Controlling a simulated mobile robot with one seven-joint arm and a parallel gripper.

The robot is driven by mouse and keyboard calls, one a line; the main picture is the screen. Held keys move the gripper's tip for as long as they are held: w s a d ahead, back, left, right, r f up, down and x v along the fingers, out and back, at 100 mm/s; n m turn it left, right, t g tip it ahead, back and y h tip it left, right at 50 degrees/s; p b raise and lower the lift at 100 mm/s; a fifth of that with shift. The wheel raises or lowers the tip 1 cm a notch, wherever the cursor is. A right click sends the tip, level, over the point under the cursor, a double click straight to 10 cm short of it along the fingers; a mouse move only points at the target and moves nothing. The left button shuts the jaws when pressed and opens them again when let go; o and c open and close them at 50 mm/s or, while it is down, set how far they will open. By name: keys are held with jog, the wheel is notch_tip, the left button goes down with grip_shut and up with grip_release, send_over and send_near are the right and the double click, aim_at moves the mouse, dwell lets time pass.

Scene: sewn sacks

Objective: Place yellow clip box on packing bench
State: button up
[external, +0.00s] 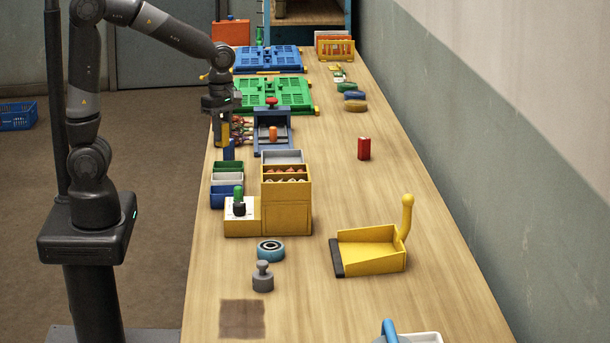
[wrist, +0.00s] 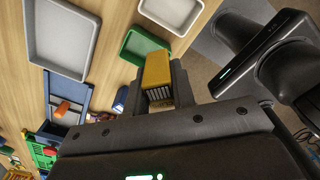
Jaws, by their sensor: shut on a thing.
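The yellow clip box (wrist: 157,72) is between the two dark fingers of my gripper (wrist: 158,90) in the wrist view. My gripper is shut on it. In the external view my gripper (external: 220,122) points down at the left edge of the long wooden packing bench (external: 365,200). The yellow clip box also shows small and partly hidden below the gripper (external: 220,134). It appears held above the bench's left edge; the exact gap below it is hard to tell.
Small green, white and blue bins (external: 227,178) stand just in front of my gripper, beside a yellow parts bin (external: 287,205). A blue stand (external: 272,135) is to the right. A yellow dustpan (external: 370,250) lies farther forward. The bench's right middle is mostly clear around a red block (external: 364,149).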

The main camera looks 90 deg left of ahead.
jog(key=a+f, duration=0.2)
jog(key=a, duration=0.1)
jog(key=a+f, duration=0.2)
jog(key=a, duration=0.2)
jog(key=w+a+f, duration=0.1)
jog(key=a+f, duration=0.2)
jog(key=a, duration=0.1)
jog(key=shift+a, duration=0.2)
jog(key=shift+f, duration=1.9)
jog(key=shift+f, duration=0.1)
jog(key=o, duration=1)
